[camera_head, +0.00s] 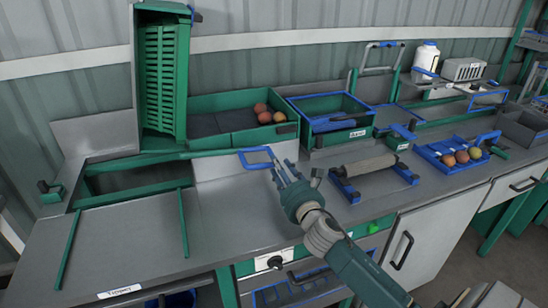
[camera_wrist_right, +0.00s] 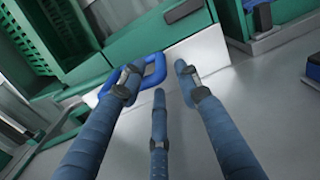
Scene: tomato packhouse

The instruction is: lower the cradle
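The cradle (camera_head: 183,80) stands raised and nearly upright at the back left, a green frame around a slatted green crate (camera_head: 160,80). A green bar (camera_head: 205,154) runs along its foot to a blue loop handle (camera_head: 243,163). My right gripper (camera_head: 280,170) is at the right end of this handle. In the right wrist view its three fingers (camera_wrist_right: 158,85) are spread apart. The blue handle (camera_wrist_right: 152,78) lies beyond them, partly hidden by the left finger; I cannot tell whether they touch. My left gripper is not in view.
A green bin (camera_head: 235,140) with several tomatoes stands behind the handle. A blue-rimmed green box (camera_head: 335,128), a roller stand (camera_head: 365,168) and a blue tray (camera_head: 437,161) are to the right. The grey bench top (camera_head: 225,215) is clear at the front.

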